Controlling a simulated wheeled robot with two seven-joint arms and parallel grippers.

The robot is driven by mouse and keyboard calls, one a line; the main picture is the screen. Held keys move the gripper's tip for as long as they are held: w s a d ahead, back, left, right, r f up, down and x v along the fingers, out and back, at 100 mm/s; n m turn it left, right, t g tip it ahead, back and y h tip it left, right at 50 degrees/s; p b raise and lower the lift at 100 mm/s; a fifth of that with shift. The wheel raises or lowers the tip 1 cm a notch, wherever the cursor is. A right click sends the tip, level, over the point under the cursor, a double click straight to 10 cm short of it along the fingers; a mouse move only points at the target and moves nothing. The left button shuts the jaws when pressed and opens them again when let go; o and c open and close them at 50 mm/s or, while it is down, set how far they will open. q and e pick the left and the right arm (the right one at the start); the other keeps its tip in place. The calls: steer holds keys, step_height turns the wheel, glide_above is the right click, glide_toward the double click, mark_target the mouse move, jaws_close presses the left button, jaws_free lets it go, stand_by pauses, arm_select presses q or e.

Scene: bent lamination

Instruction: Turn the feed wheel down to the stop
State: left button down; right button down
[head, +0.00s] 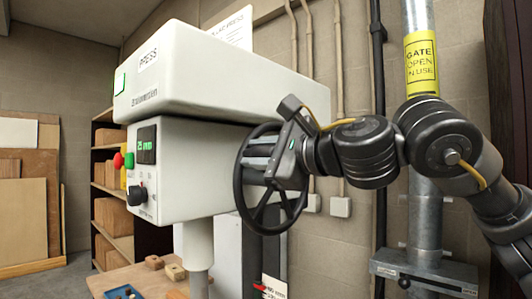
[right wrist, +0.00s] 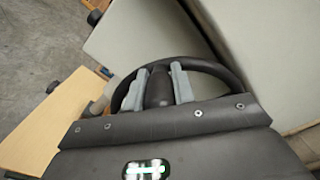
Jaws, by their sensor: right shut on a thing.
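The feed wheel (head: 238,188), a black spoked handwheel, stands upright on the right side of the white press (head: 215,75). My right gripper (head: 262,152) is at the upper part of the wheel, with its fingers across it. In the right wrist view, the two grey fingers of my right gripper (right wrist: 158,88) close from both sides on a dark rounded part of the feed wheel (right wrist: 215,67), by its rim. The gripper body hides part of the wheel. The press display (head: 146,144) shows green digits too small to read surely. My left gripper is not in view.
A galvanised post (head: 424,225) with a yellow "GATE OPEN IN USE" label (head: 421,62) stands close behind my right arm. A wooden bench (head: 118,277) with small blocks lies below the press. Shelves (head: 108,190) and boards (head: 25,225) stand at the left.

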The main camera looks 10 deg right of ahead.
mark_target(241, 173)
steer(key=shift+s+a+f+n+b, duration=0.2)
steer(key=shift+f+n+b, duration=0.2)
steer(key=shift+f, duration=0.2)
steer(key=shift+s+a+f+n+b, duration=0.15)
steer(key=shift+f+n+b, duration=0.15)
steer(key=shift+f+n, duration=0.25)
steer(key=shift+a+f+b, duration=0.1)
steer(key=shift+f+b, duration=0.25)
steer(key=shift+f, duration=0.15)
steer(key=shift+a+f, duration=0.1)
steer(key=shift+f, duration=0.15)
steer(key=c, duration=1.6)
jaws_free()
steer(key=o, duration=0.4)
steer(key=shift+o, duration=0.2)
steer(key=shift+r, duration=0.1)
